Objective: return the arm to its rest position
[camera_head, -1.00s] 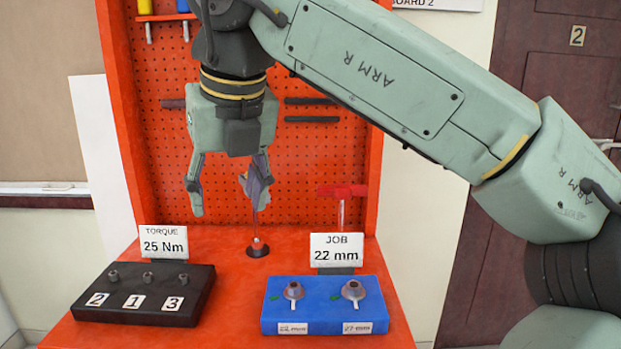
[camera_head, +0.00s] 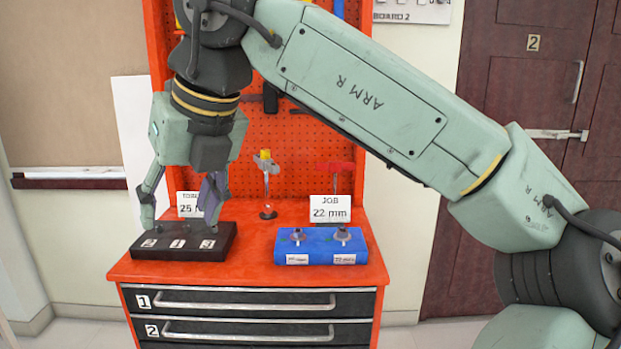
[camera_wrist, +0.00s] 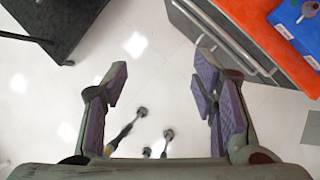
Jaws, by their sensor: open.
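My arm (camera_head: 360,90) is green-grey and reaches from the right across the head view, bent down at the wrist. My gripper (camera_head: 181,212) points down, open and empty, and overlaps the black block in the head view.
The orange bench (camera_head: 250,270) has drawers, a black numbered block (camera_head: 130,246), a blue tray (camera_head: 320,250) and an upright tool (camera_head: 266,185). A dark piece of furniture (camera_wrist: 60,25) is at the wrist view's upper left. Small dark-ended items (camera_wrist: 140,112) show below, unclear.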

